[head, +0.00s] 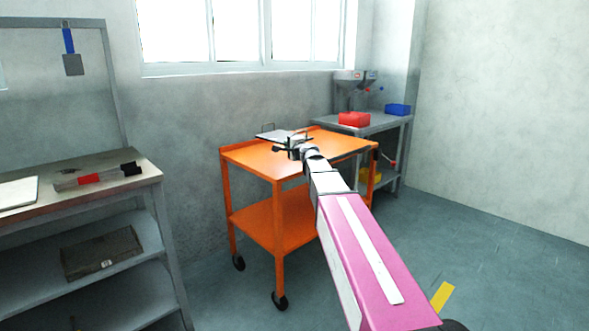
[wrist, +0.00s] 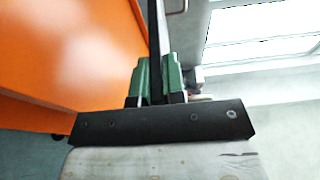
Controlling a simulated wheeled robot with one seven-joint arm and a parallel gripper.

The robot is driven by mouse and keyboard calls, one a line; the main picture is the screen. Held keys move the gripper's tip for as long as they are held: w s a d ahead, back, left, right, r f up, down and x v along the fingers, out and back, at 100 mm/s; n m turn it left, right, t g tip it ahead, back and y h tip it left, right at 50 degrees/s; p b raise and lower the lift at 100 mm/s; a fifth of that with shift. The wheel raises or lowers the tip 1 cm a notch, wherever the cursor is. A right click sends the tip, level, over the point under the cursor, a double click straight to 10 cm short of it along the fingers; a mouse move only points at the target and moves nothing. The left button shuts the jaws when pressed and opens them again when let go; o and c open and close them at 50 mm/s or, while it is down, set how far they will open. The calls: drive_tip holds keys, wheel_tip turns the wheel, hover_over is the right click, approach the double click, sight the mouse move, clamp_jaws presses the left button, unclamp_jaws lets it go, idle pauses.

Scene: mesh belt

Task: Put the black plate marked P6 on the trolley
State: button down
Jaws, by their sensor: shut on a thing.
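My gripper (head: 291,146) is over the top of the orange trolley (head: 335,145). In the wrist view its two green fingers (wrist: 157,78) are shut on a thin black plate (wrist: 154,35), seen edge-on between them. In the head view a flat plate (head: 274,136) shows beyond the gripper, its face looking pale, perhaps from glare. It lies roughly level over the left rear part of the trolley top. I cannot tell whether it touches the top. No P6 mark is readable. The trolley's orange top (wrist: 70,50) fills the left of the wrist view.
The trolley top is otherwise clear. A grey bench (head: 395,122) with a red bin (head: 354,119) and a blue bin (head: 397,109) stands behind it at the right. A workbench (head: 60,205) with tools stands at the left, with a dark box (head: 102,253) on its shelf.

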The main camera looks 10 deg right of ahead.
sight(279, 141)
drive_tip(key=w+a+n+y, duration=0.1)
drive_tip(key=a+n+g+y, duration=0.1)
drive_tip(key=w+a+r+g+y, duration=0.1)
drive_tip(key=shift+w+a+n+y, duration=0.3)
drive_tip(key=shift+a+n+y, duration=0.1)
drive_tip(key=s+d+f, duration=0.2)
drive_tip(key=d+f, duration=0.9)
drive_tip(key=shift+s, duration=0.25)
drive_tip(key=shift+f, duration=0.4)
drive_tip(key=c, duration=1.2)
unclamp_jaws()
